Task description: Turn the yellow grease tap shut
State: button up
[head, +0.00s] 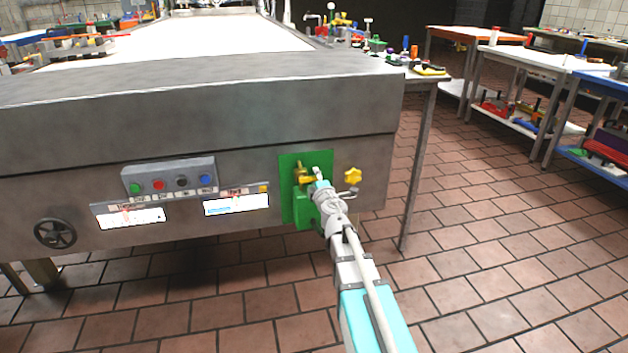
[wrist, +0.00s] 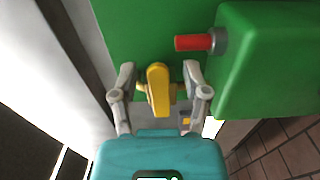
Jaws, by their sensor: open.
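The yellow grease tap (wrist: 157,88) is on a green panel (wrist: 140,30) on the front of the steel machine. In the wrist view its handle stands upright in the picture, between the two fingers of my gripper (wrist: 159,80). The fingers are open, one on each side of the handle, with gaps showing. In the head view the tap (head: 302,172) shows at the left of my gripper (head: 318,172), which partly covers the panel (head: 290,160). Whether any finger touches the tap body is not clear.
A yellow star knob (head: 353,176) sits right of the panel. A button box (head: 168,177) and a handwheel (head: 55,233) are at the left. The tiled floor in front is clear.

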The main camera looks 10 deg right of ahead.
jog(key=shift+s, duration=0.1)
jog(key=s, duration=0.7)
jog(key=shift+s, duration=0.2)
dwell(0.5)
